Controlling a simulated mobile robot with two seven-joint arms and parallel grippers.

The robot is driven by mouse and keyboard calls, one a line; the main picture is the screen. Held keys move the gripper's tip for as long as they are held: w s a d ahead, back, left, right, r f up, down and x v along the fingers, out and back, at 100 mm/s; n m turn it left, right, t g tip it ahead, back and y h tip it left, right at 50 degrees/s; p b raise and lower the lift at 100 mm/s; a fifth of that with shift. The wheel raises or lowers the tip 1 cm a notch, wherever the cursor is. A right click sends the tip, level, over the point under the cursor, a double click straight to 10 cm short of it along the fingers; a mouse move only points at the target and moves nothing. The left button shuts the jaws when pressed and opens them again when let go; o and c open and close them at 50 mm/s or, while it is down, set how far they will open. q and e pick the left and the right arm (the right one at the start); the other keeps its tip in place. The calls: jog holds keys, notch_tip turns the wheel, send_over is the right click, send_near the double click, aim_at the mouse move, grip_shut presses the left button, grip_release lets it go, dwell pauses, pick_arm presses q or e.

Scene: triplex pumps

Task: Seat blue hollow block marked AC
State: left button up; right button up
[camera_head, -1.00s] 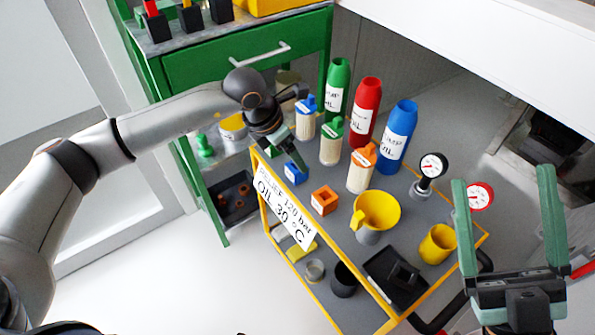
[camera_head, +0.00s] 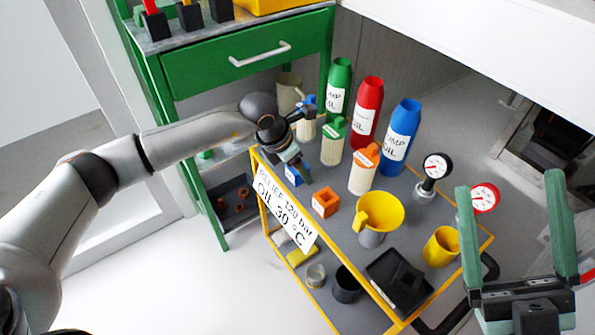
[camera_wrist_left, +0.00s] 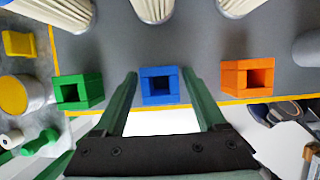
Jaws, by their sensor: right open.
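The blue hollow block (camera_wrist_left: 159,86) sits on the grey cart top near its yellow edge, its square opening facing the left wrist camera. In the head view the blue block (camera_head: 293,176) is partly hidden by my left gripper (camera_head: 299,170). In the left wrist view the fingers of my left gripper (camera_wrist_left: 158,100) are apart, one on each side of the blue block, with narrow gaps. My right gripper (camera_head: 518,225) is open and empty at the right, over the cart's right end. I cannot read any AC mark.
An orange hollow block (camera_head: 325,202) stands right of the blue one; a green hollow block (camera_wrist_left: 78,91) stands left. Behind are capped filters (camera_head: 333,143) and green, red and blue oil bottles (camera_head: 367,110). A yellow funnel (camera_head: 380,211) and gauges (camera_head: 436,166) stand to the right.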

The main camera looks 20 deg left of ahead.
pick_arm(q)
grip_shut()
dwell(0.3)
jog(key=shift+r, duration=0.1)
